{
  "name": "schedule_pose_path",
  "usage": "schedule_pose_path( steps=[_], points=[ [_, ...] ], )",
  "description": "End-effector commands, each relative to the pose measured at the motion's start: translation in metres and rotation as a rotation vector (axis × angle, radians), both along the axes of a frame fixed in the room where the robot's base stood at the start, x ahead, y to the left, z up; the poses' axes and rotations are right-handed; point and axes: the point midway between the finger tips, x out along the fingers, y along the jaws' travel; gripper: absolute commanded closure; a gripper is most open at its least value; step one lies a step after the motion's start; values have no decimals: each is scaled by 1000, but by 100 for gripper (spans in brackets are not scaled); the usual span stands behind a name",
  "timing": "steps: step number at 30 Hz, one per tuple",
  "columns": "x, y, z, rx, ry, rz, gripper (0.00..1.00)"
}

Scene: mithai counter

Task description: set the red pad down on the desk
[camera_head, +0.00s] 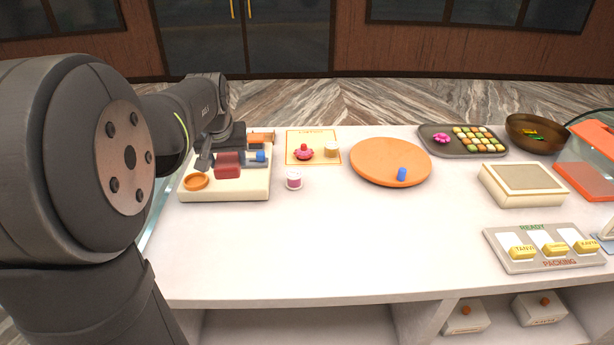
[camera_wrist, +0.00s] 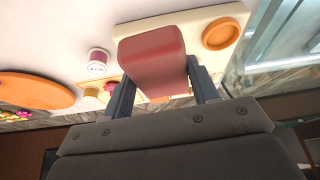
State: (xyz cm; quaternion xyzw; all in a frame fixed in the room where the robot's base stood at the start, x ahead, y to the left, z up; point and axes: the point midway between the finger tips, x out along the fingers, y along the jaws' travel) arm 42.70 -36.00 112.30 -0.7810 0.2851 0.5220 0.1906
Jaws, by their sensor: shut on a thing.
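My gripper (camera_head: 214,158) is shut on the red pad (camera_head: 228,166), a block with rounded edges. In the wrist view, the red pad (camera_wrist: 152,58) sits between the two dark fingers (camera_wrist: 158,85). A low cream desk-like platform (camera_head: 240,190) lies below the pad at the counter's left; it also shows in the wrist view (camera_wrist: 190,14). I cannot tell how large any gap under the pad is. An orange round dish (camera_head: 196,181) sits on the platform's left front. A blue item (camera_head: 261,156) is just right of the pad.
A white and pink jar (camera_head: 294,180) stands right of the platform. Behind it, a yellow-bordered card (camera_head: 313,136) holds a pink sweet (camera_head: 303,153) and a small tan cup (camera_head: 331,149). An orange round plate (camera_head: 390,160) is farther right. The front middle of the white counter (camera_head: 350,240) is clear.

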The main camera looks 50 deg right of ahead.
Motion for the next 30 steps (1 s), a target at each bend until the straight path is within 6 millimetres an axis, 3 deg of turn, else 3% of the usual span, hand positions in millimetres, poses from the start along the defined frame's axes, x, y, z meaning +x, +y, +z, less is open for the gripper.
schedule_pose_path(
  steps=[5, 8, 11, 17, 21, 25, 30],
  points=[
    [-2, -5, 0, 0, 0, -8, 67],
    [-10, -20, -1, 1, 1, -34, 67],
    [-25, -48, -3, 0, 1, -82, 67],
    [-78, -123, -8, 1, 2, -213, 67],
    [-124, -172, -13, 1, 1, -306, 67],
    [-166, -208, -17, 0, 0, -382, 67],
    [-208, -237, -21, 0, 0, -448, 67]
  ],
)
